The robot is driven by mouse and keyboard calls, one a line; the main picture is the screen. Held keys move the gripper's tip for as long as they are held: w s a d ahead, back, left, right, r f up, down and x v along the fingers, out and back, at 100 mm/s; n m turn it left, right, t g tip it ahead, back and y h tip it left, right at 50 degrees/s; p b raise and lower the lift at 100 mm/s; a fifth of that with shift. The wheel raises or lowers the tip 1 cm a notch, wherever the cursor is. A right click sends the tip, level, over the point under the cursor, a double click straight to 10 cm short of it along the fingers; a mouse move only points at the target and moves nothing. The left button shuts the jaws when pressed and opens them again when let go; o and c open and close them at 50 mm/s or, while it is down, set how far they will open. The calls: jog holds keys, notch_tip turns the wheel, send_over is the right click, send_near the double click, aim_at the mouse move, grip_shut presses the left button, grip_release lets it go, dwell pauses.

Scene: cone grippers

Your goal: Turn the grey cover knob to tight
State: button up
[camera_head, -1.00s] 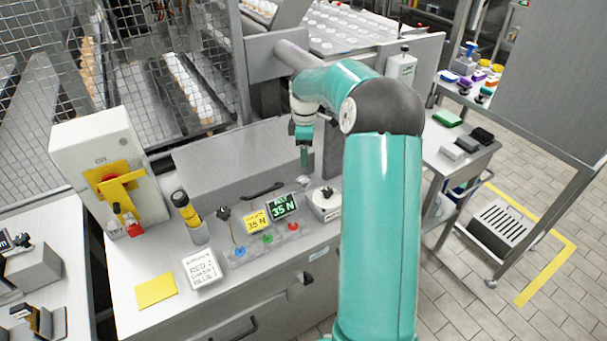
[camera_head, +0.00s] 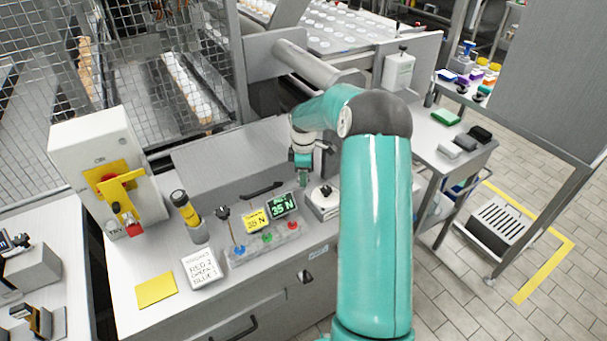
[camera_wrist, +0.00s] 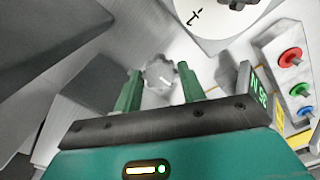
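My gripper (camera_wrist: 159,70) is open, with its two green fingers pointing away from the wrist camera. A grey lobed knob (camera_wrist: 160,74) with a light mark shows in the gap between the fingers in the wrist view. I cannot tell whether the fingers reach down around it or touch it. In the head view my gripper (camera_head: 303,180) is low over the back of the steel bench, left of a white box with a dark knob (camera_head: 325,191). The grey knob is not clearly visible there.
A panel with blue, green and red buttons (camera_head: 266,238) and two small displays (camera_head: 282,205) stands close in front of my gripper. A dark handle (camera_head: 262,190) lies to its left.

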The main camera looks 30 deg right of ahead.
jog(key=c, duration=0.5)
jog(key=shift+m, duration=0.3)
jog(key=m, duration=0.7)
jog(key=shift+m, duration=0.4)
jog(key=m, duration=0.4)
jog(key=shift+a+m, duration=0.1)
jog(key=shift+m, duration=0.2)
jog(key=m, duration=0.4)
jog(key=shift+m, duration=0.4)
